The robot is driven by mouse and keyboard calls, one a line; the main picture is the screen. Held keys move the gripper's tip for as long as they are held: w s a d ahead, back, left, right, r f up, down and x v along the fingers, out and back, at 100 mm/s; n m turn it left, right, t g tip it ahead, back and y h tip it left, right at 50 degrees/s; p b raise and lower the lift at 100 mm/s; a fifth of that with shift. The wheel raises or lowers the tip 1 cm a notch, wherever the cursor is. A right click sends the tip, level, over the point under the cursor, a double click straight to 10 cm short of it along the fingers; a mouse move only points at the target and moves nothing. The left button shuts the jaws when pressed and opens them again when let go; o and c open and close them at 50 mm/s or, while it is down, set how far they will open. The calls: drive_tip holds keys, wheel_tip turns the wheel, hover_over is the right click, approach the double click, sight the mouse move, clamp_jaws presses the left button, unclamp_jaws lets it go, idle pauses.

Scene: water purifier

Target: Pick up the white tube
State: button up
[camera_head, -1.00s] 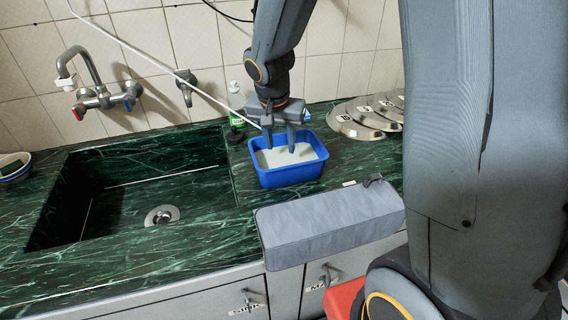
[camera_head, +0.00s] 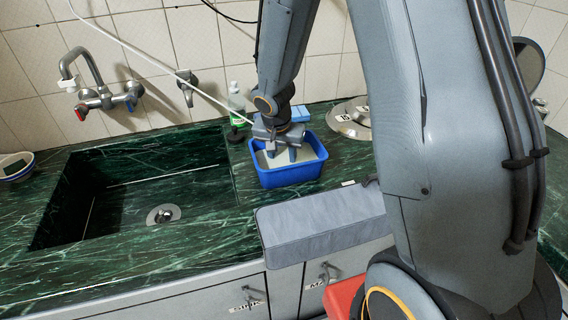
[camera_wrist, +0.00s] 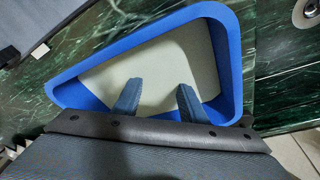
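The white tube (camera_head: 130,46) is thin and runs down from the upper left along the tiled wall. Its lower end comes close to my gripper (camera_head: 281,153) at the tub's left side; whether they touch I cannot tell. My gripper is open, with its fingers pointing down into the blue tub (camera_head: 290,176). In the wrist view, my gripper (camera_wrist: 158,86) shows two separate fingers with nothing between them. The blue tub (camera_wrist: 140,38) lies below them with a pale inside. I cannot make out the tube in the wrist view.
A dark green sink (camera_head: 130,185) lies left of the tub. A tap (camera_head: 95,90) and a small valve (camera_head: 187,84) are on the wall. A bottle (camera_head: 236,104) and a blue block (camera_head: 301,114) stand behind the tub. A grey padded box (camera_head: 320,228) is in front.

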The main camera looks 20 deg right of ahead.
clamp_jaws()
